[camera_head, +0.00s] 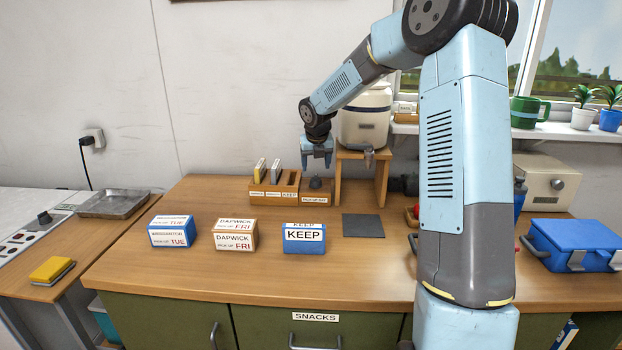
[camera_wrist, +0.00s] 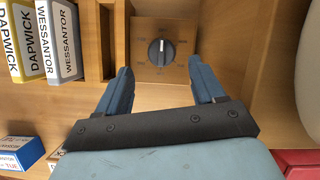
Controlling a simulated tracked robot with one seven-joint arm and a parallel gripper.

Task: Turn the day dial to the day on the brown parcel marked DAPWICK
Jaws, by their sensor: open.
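The brown parcel (camera_head: 234,236) stands on the counter and reads DAPWICK, PICK-UP FRI. The day dial (camera_head: 315,183) is a dark round knob on top of the right end of a wooden rack. In the wrist view the dial (camera_wrist: 161,52) has a pale pointer line toward the top of the picture; the small labels around it are too small to read. My gripper (camera_head: 316,164) is above the dial, pointing down, open and empty. In the wrist view my gripper's fingers (camera_wrist: 160,72) lie on either side of the dial's lower area, apart from the knob.
The rack (camera_head: 262,199) holds a yellow and a white upright card left of the dial. A wooden stand (camera_head: 341,182) with a dispenser (camera_head: 365,118) is close on the right. A blue WESSANTOR TUE parcel (camera_head: 172,231) and a blue KEEP box (camera_head: 304,239) flank the brown parcel.

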